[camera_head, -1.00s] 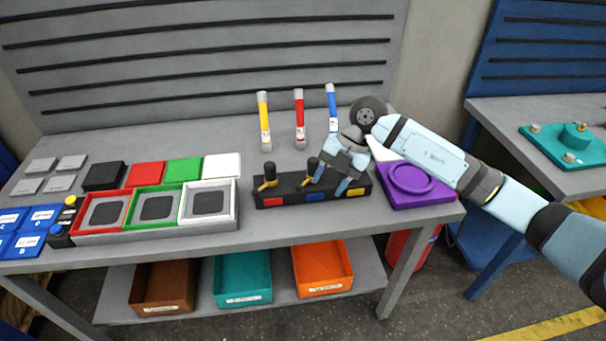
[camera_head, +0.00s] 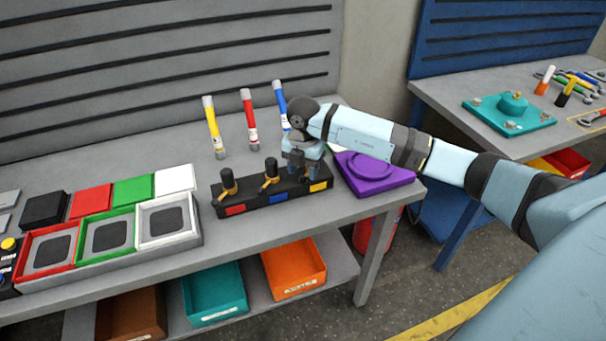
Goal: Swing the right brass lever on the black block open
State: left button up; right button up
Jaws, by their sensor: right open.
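The black block (camera_head: 258,201) sits near the front of the grey workbench, with red, blue and yellow patches along its front. Two brass levers with black knobs show on it: the left one (camera_head: 228,187) and the middle one (camera_head: 270,176). My right gripper (camera_head: 305,176) is open and points down over the right end of the block, above the yellow patch. The right brass lever is hidden by the gripper, so I cannot tell its position or whether the fingers touch it. My left gripper is not in view.
A purple plate (camera_head: 390,182) with a ring lies just right of the block. Yellow, red (camera_head: 249,118) and blue tubes stand behind it. Framed trays (camera_head: 106,250) sit to the left. Orange (camera_head: 293,283) and teal bins are on the shelf below.

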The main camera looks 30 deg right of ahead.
jog(key=shift+f, duration=1.2)
grip_shut()
